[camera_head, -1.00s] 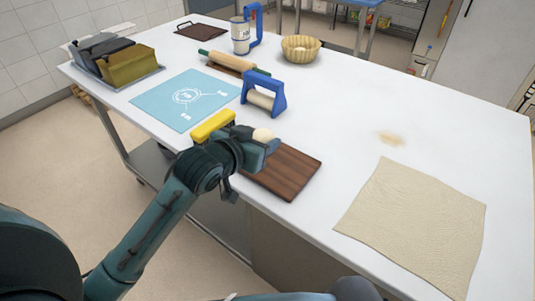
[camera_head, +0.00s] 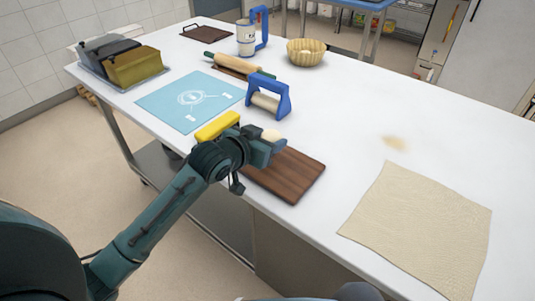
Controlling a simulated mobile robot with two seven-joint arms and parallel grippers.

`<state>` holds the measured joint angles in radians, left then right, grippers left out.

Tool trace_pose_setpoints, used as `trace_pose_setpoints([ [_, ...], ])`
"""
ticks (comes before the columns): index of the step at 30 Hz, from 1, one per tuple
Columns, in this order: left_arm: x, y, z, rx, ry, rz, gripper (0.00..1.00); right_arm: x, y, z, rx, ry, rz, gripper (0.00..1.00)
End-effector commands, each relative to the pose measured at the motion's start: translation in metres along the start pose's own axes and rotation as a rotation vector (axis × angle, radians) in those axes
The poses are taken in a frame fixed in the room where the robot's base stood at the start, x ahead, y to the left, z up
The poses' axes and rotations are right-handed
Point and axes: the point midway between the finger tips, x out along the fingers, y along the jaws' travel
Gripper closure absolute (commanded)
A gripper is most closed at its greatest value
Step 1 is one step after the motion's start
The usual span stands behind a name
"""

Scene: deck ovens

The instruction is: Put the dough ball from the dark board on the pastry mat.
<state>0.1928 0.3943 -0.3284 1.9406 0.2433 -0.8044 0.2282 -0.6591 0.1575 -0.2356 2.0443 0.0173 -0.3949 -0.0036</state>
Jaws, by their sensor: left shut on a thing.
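The dough ball (camera_head: 271,136) is small and pale. It shows at the far side of my left gripper (camera_head: 268,147), which is shut on it over the far left end of the dark board (camera_head: 290,178). The fingers are partly hidden by the wrist, and I cannot tell whether the ball is clear of the board. The pastry mat (camera_head: 180,103) is light blue with a white print. It lies flat to the left of and beyond the gripper, and its upper surface is bare. My right gripper is not in view.
A yellow-handled tool (camera_head: 217,126) lies close beside my left wrist. A rolling pin (camera_head: 232,63), a can (camera_head: 246,38) and a basket (camera_head: 305,54) are farther back. A beige cloth (camera_head: 420,228) lies right.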

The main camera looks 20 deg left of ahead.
Motion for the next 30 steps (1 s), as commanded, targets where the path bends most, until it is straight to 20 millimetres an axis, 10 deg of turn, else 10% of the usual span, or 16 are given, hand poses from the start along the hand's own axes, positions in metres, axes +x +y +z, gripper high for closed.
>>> trace_pose_setpoints([
  [23,0.019,0.0,0.048,0.001,0.0,-0.001,0.7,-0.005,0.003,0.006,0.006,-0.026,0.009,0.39],
  [24,0.019,0.0,0.048,0.001,0.0,-0.001,0.44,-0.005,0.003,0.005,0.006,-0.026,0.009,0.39],
  [30,0.019,0.0,0.047,0.001,0.0,-0.001,0.28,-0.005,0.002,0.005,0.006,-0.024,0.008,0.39],
])
